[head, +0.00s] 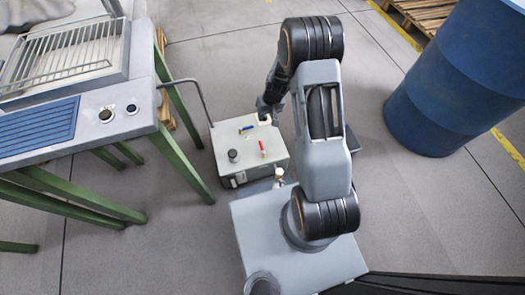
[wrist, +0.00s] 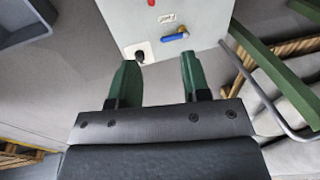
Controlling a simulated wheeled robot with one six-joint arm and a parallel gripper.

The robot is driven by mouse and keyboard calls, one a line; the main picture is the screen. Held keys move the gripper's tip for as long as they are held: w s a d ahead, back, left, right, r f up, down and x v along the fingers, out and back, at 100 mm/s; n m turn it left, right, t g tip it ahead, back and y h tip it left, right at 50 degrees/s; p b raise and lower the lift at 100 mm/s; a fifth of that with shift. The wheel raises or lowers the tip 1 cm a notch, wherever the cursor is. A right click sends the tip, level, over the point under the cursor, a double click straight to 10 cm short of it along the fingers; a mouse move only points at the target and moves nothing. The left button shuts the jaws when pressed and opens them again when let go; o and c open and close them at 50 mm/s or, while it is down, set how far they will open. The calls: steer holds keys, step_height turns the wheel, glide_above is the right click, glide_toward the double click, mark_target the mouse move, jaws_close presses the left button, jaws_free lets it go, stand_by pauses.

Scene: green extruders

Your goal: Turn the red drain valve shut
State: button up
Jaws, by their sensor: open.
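The red valve handle (head: 263,149) stands on the top of a pale grey box unit (head: 243,170), near its right side. In the wrist view only a small red part of the valve (wrist: 151,3) shows at the top edge. A blue handle (head: 247,128) sits further back on the same top; it also shows in the wrist view (wrist: 175,37). My gripper (head: 264,109) is at the back right corner of the box. Its two green fingers (wrist: 159,62) are open, with nothing held between them. The red valve is beyond the fingertips, past the blue handle.
A black knob (head: 232,155) is on the box's front left. A grey push handle (head: 190,83) rises at its left. A green-legged machine (head: 145,110) stands left and a blue drum (head: 455,80) right.

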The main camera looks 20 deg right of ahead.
steer(key=b, duration=0.2)
glide_toward(262, 146)
steer(key=f+b, duration=0.1)
steer(key=f, duration=0.2)
steer(key=a+f+b, duration=0.1)
steer(key=f+b, duration=0.1)
steer(key=f, duration=0.1)
steer(key=f+b, duration=0.2)
steer(key=shift+w+a+f, duration=0.3)
steer(key=shift+a+f, duration=0.1)
jaws_close()
steer(key=shift+d, duration=0.1)
